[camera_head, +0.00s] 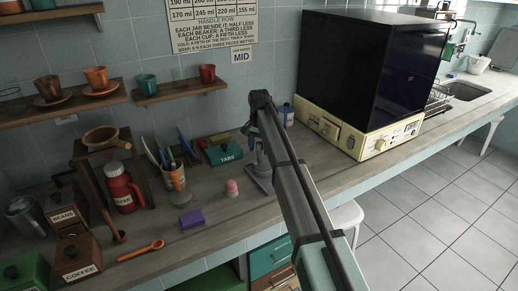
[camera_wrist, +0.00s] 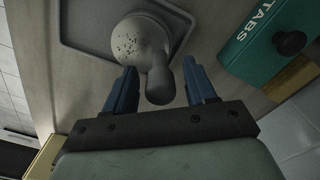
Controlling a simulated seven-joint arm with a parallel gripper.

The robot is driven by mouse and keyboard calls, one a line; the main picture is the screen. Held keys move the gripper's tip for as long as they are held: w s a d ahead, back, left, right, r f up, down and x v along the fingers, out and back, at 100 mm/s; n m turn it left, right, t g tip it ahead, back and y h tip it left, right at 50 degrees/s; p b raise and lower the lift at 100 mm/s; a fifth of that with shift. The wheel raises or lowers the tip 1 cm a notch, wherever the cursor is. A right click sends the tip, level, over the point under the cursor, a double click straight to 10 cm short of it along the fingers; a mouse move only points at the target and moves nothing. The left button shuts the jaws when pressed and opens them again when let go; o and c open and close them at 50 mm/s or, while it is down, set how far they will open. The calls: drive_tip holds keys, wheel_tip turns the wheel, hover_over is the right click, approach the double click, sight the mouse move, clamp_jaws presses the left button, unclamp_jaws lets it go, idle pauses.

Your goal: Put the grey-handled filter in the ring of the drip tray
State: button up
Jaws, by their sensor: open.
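In the wrist view, a grey rounded piece (camera_wrist: 136,42) with a speckled face stands over a grey square tray (camera_wrist: 80,28) with a raised rim. Its knob-like end (camera_wrist: 160,85) points toward my gripper (camera_wrist: 158,66). My blue fingers are open, one on each side of this end, with gaps visible on both sides. I cannot tell whether the piece is the grey-handled filter, and no ring is clearly visible. In the head view the grey tray (camera_head: 258,184) lies on the counter, partly behind my arm. A brown filter-like piece (camera_head: 100,136) sits on a wooden stand at left.
A pink item (camera_head: 232,188), a purple block (camera_head: 192,219) and an orange spoon (camera_head: 142,251) lie nearer. A cream-and-black machine (camera_head: 360,130) stands right.

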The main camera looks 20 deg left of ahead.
wheel_tip(320, 180, up, 12)
drive_tip(key=shift+f, duration=0.15)
idle(0.3)
